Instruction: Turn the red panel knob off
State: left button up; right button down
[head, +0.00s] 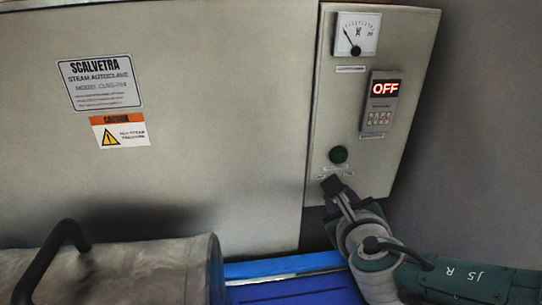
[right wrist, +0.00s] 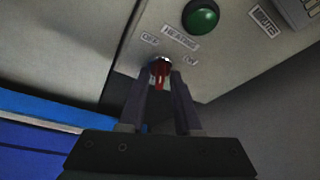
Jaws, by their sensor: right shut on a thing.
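The red panel knob (right wrist: 160,74) is at the lower part of the control panel, below the "HEATING" label, with "OFF" to its upper left and "ON" to its right. My right gripper (head: 333,188) reaches the lower panel from the right. In the right wrist view the gripper (right wrist: 161,88) has a finger on each side of the knob and is shut on it. The fingers partly cover the knob, and I cannot tell which label it points to. In the head view the knob is hidden behind the gripper. My left gripper is not in view.
A green button (head: 338,155) sits just above the knob. A metal cylinder with a black handle (head: 150,272) is at lower left, near a blue surface (head: 290,290).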

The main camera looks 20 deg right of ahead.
jog(key=shift+n+h, duration=0.3)
jog(key=shift+n, duration=0.1)
dwell(0.3)
jog(key=c, duration=0.9)
grip_release()
jog(key=p+v, duration=0.6)
jog(key=v, duration=0.4)
jog(key=shift+p, duration=0.4)
